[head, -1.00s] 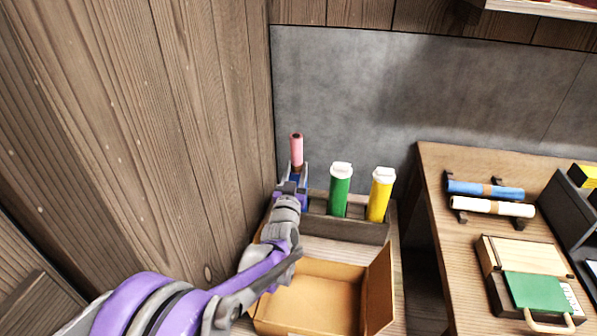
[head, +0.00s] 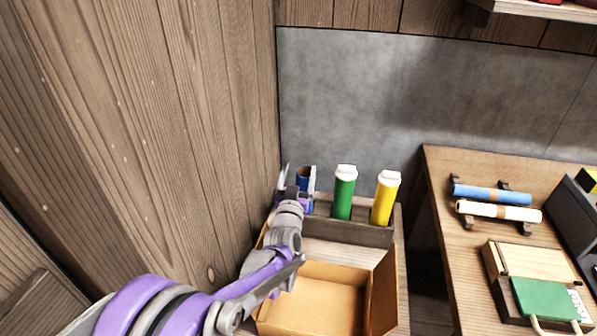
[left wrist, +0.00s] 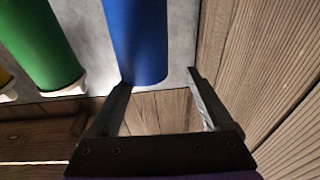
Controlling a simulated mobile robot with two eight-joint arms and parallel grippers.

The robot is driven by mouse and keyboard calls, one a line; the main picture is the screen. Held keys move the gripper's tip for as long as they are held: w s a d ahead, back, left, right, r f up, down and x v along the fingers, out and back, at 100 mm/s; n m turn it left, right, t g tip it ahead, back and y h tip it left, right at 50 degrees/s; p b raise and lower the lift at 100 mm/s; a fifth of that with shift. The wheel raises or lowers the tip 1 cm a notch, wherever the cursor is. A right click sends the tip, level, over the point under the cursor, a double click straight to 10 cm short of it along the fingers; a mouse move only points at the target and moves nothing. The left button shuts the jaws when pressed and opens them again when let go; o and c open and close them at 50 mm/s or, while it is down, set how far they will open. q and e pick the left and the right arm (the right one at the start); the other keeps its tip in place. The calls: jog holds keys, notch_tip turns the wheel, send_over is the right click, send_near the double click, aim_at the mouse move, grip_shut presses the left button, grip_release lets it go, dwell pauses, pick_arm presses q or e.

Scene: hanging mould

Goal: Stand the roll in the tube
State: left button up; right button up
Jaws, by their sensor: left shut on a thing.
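The blue tube (head: 308,188) stands upright at the left end of the wooden rack, its top open with brown showing inside. In the left wrist view the blue tube (left wrist: 143,40) appears upside down, with its rim close to the fingertips. My left gripper (head: 291,186) is at the tube's upper left. In the left wrist view the fingers of the left gripper (left wrist: 160,78) stand apart, one overlapping the tube's edge; contact on the other side is unclear. The pink roll is not clearly visible; I cannot tell whether it is inside the tube. My right gripper is out of view.
A green tube (head: 343,198) and a yellow tube (head: 384,203), both white-capped, stand in the wooden rack (head: 347,233). An open cardboard box (head: 318,292) lies in front. The plank wall (head: 215,120) is close on the left. A wooden table (head: 462,262) is at right.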

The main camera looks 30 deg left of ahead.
pick_arm(q)
jog(key=v, duration=1)
jog(key=shift+s+p, duration=0.15)
jog(key=shift+p, duration=0.3)
dwell(0.3)
